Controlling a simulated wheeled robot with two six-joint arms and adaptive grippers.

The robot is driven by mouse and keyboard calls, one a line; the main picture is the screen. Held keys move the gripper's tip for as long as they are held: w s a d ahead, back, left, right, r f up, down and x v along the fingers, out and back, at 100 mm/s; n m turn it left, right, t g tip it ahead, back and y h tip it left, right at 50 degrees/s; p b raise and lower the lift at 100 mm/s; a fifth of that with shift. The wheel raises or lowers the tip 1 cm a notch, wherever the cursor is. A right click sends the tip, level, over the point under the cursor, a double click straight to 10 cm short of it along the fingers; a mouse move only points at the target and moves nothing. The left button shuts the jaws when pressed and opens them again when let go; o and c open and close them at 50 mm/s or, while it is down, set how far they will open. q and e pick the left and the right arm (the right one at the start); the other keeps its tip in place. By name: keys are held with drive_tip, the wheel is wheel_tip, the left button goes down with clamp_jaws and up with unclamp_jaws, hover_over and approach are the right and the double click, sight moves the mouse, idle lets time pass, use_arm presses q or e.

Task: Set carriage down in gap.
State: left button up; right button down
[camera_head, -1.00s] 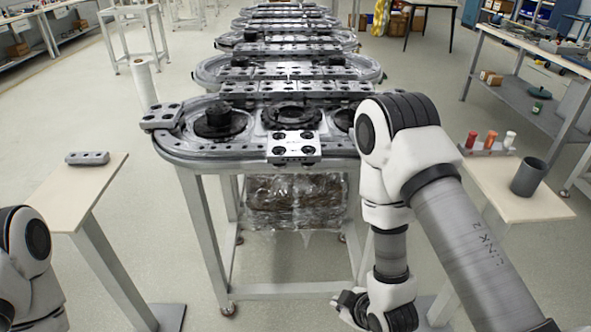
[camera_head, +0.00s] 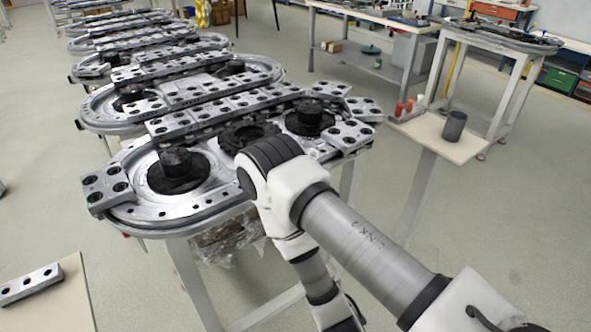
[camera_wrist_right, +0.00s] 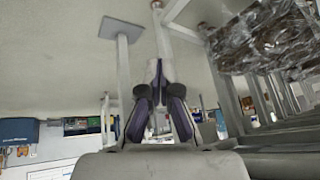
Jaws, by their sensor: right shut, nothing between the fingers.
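The nearest ring track (camera_head: 150,212) fills the left-middle of the head view. Grey carriages, blocks with dark holes, sit on it: one at its left end (camera_head: 107,188), several in a row along the far straight (camera_head: 215,112), and some at the right end (camera_head: 350,133). My right arm covers part of the near straight, so I cannot tell where the gap is. My right gripper (camera_wrist_right: 158,92) is shut and empty in the right wrist view, low beside the track stand; the head view cuts it off at the bottom. My left gripper is out of view.
A grey bar with holes (camera_head: 30,285) lies on a small table (camera_head: 66,308) at lower left. Another small table (camera_head: 445,140) at right holds a dark cup (camera_head: 454,126) and small coloured cylinders. More tracks stand behind. The floor at lower right is clear.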

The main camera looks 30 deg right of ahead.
use_arm(q)
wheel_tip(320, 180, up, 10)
drive_tip(key=p, duration=0.8)
use_arm(e)
drive_tip(key=w+r+m+t+h, duration=0.4)
drive_tip(key=r+m, duration=0.3)
drive_tip(key=r, duration=0.6)
drive_tip(key=w+r+m+t+h, duration=0.25)
drive_tip(key=r+m+t, duration=0.4)
drive_tip(key=r, duration=0.55)
use_arm(q)
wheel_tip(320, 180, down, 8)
drive_tip(key=b, duration=0.9)
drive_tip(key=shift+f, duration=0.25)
use_arm(e)
drive_tip(key=w+d, duration=0.2)
drive_tip(key=w, duration=0.4)
drive_tip(key=w+d, duration=0.2)
drive_tip(key=w, duration=0.5)
drive_tip(key=shift+d+r+y, duration=0.2)
drive_tip(key=shift+d+y, duration=0.15)
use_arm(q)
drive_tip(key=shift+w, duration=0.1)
use_arm(e)
drive_tip(key=shift+w+m, duration=0.1)
drive_tip(key=shift+m, duration=0.15)
